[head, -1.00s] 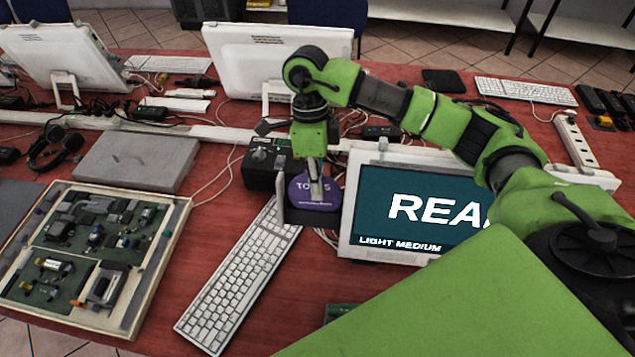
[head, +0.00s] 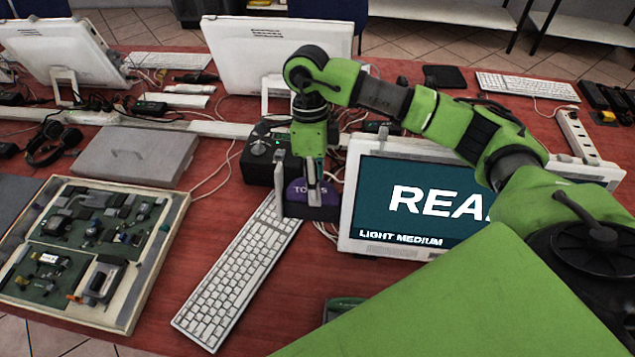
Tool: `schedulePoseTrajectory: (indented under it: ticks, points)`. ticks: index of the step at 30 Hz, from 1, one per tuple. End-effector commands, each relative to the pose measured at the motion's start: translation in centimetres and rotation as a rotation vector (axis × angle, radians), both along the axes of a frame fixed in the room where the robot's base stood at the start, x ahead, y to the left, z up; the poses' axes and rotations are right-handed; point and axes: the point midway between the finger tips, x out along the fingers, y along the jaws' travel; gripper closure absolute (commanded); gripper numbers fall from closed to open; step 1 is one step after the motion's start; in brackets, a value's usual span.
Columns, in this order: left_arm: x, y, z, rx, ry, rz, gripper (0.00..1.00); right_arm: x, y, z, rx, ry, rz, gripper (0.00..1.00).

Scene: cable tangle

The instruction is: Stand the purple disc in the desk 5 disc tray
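The purple disc (head: 298,190) stands upright with white lettering on its face. Its lower part is hidden behind the low front wall of the dark disc tray (head: 312,213). The tray stands between the white keyboard and the monitor and has a taller grey plate at its left. My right gripper (head: 313,190) points down over the tray and is shut on the upper part of the disc, with a finger across its face. Whether the disc touches the tray floor is hidden. My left gripper is not in view.
A black box with a knob (head: 262,152) stands just behind the tray. A white keyboard (head: 238,275) lies front left, and a monitor (head: 425,205) stands close on the right. An open parts case (head: 150,262) and a grey closed case (head: 135,155) are further left.

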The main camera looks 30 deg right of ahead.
Motion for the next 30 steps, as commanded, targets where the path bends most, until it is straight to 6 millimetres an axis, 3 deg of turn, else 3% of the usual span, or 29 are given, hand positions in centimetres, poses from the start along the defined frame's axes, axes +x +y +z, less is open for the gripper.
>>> schedulePoseTrajectory:
  ticks: [1, 17, 20, 30]
  points:
    - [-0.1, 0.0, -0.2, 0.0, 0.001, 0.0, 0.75, -0.8, 0.3, -1.0, 0.001, 0.027, 0.005, 0.76]
    - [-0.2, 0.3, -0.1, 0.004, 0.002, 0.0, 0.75, -0.7, 0.4, -0.3, 0.003, 0.024, 0.012, 0.76]
    - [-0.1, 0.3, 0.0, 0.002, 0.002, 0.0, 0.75, -0.3, 0.3, 0.9, 0.002, 0.022, 0.011, 0.76]
    - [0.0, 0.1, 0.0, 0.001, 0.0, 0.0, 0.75, 1.6, -0.4, 8.2, -0.002, 0.012, 0.003, 0.76]
